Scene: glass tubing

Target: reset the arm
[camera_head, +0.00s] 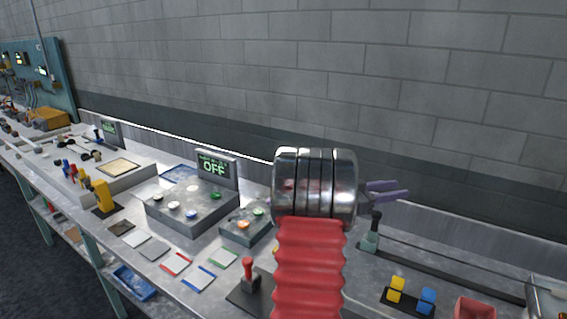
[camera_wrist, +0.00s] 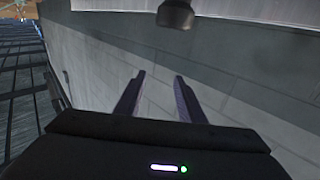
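My arm rises in front of the bench in the head view, with a red ribbed sleeve and a shiny metal wrist. My gripper (camera_head: 388,191) sticks out to the right of the wrist, above the bench. Its two purple fingers also show in the wrist view (camera_wrist: 158,95). They are apart, with nothing between them but the wall behind. My gripper touches nothing that I can see.
The metal bench (camera_head: 152,246) runs along the grey block wall (camera_head: 400,60). A grey button box (camera_head: 190,212) with an OFF display (camera_head: 214,167) stands left of my arm. A red lever (camera_head: 249,272) is near my sleeve. Yellow (camera_head: 396,288) and blue (camera_head: 427,299) pieces lie at right.

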